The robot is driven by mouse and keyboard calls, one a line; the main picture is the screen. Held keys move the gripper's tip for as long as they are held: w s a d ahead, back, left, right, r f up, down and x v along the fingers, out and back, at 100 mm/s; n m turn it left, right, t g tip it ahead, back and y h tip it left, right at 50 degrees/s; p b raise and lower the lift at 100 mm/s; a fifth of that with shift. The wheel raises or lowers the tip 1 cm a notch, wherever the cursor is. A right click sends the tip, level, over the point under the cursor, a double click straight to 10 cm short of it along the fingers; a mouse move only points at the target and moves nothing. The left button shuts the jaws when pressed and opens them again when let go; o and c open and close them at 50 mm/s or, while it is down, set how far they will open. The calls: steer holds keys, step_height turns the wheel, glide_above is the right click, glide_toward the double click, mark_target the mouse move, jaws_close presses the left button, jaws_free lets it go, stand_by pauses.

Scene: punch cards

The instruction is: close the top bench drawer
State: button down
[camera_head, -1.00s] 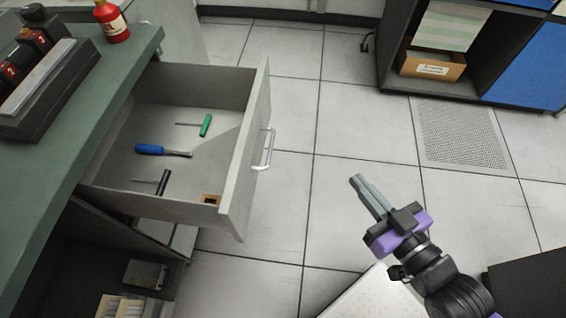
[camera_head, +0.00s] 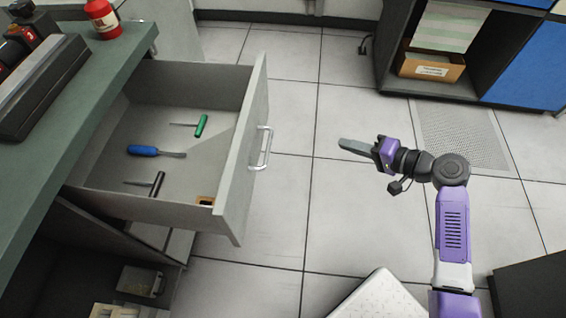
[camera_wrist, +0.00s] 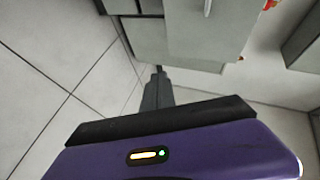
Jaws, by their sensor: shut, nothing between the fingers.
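The top bench drawer (camera_head: 240,150) is pulled out to the right from under the green bench top (camera_head: 75,130). A silver bar handle (camera_head: 262,148) is on its light grey front. Inside lie a green-handled tool (camera_head: 201,126), a blue-handled screwdriver (camera_head: 145,150), a black-handled tool (camera_head: 157,184) and a small brown item (camera_head: 205,200). My gripper (camera_head: 342,144) is shut and empty, right of the handle and apart from it, pointing left toward the drawer front. In the wrist view, the shut fingers (camera_wrist: 157,85) point toward grey cabinet fronts (camera_wrist: 200,35).
A red bottle (camera_head: 103,18) and a dark device (camera_head: 40,80) stand on the bench. A dark shelf unit with a cardboard box (camera_head: 431,66) is at the back right. Tiled floor (camera_head: 310,190) lies clear between drawer and gripper. A white perforated panel (camera_head: 376,300) is at the bottom.

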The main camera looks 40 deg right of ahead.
steer(key=s+a+r+n+g+y, duration=0.25)
steer(key=s+a+r+y, duration=0.2)
steer(key=a+y, duration=0.4)
steer(key=r+b+x, duration=0.1)
steer(key=x, duration=1.2)
steer(key=shift+w+t, duration=0.3)
steer(key=shift+t, duration=0.15)
steer(key=shift+w+a, duration=0.1)
steer(key=shift+a, duration=0.1)
steer(key=r+b+x, duration=0.1)
steer(key=x, duration=1.9)
steer(key=r+b+x, duration=0.1)
steer(key=x, duration=0.9)
steer(key=shift+w+a+r+b, duration=0.25)
steer(key=shift+w+r+b, duration=0.05)
steer(key=shift+w+r, duration=0.1)
steer(key=shift+w+a, duration=0.2)
steer(key=shift+w, duration=0.05)
steer(key=shift+r, duration=0.15)
